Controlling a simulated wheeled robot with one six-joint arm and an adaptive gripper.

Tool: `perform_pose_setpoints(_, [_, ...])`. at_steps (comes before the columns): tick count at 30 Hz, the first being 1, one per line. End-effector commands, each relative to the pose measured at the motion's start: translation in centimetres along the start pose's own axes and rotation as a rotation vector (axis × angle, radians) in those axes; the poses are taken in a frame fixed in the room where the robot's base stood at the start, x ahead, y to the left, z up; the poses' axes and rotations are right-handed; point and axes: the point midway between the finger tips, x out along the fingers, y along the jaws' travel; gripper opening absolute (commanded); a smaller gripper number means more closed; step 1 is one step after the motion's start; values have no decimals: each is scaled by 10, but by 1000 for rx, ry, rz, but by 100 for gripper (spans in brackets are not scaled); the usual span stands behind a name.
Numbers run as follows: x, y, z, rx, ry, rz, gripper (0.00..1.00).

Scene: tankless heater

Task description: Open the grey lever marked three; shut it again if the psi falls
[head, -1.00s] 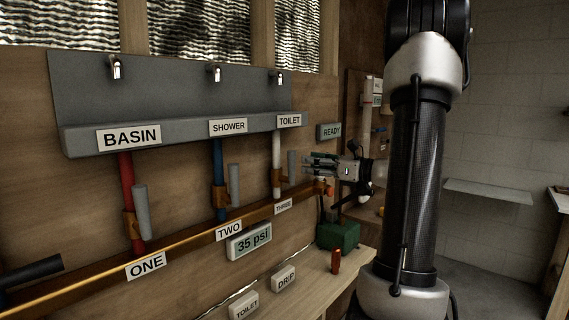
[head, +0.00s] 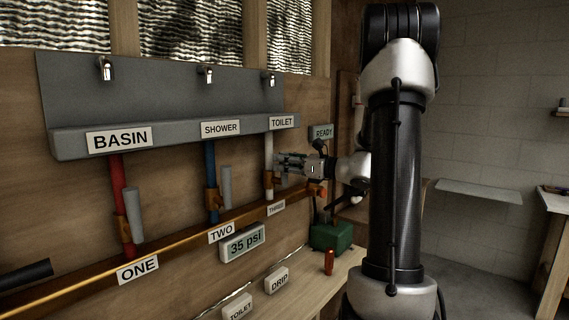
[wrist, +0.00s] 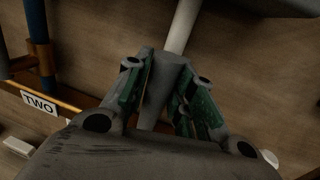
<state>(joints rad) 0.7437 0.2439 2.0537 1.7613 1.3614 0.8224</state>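The grey lever marked three (wrist: 166,78) stands between the two green-padded fingers of my gripper (wrist: 163,92) in the wrist view. The pads lie close on both sides of it; whether they press on it, I cannot tell. In the head view my gripper (head: 281,164) is at the white toilet pipe (head: 269,150), above the THREE label (head: 276,208), and largely hides that lever. The gauge (head: 243,243) reads 35 psi.
Grey levers one (head: 135,214) and two (head: 226,187) stand upright beside the red and blue pipes. A copper pipe (head: 185,237) runs below. A READY sign (head: 321,132), green box (head: 331,236) and red cylinder (head: 329,262) are near my arm.

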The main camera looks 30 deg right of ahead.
Motion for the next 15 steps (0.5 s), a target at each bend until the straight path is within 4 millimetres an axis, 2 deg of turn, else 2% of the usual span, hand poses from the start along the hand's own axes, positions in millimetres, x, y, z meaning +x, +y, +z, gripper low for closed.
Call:
perform_pose_setpoints(1, [0,0,0,0,0,0,5])
perform_pose_setpoints(2, [0,0,0,0,0,0,0])
perform_pose_setpoints(15, [-1,-2,0,31,-6,-1,0])
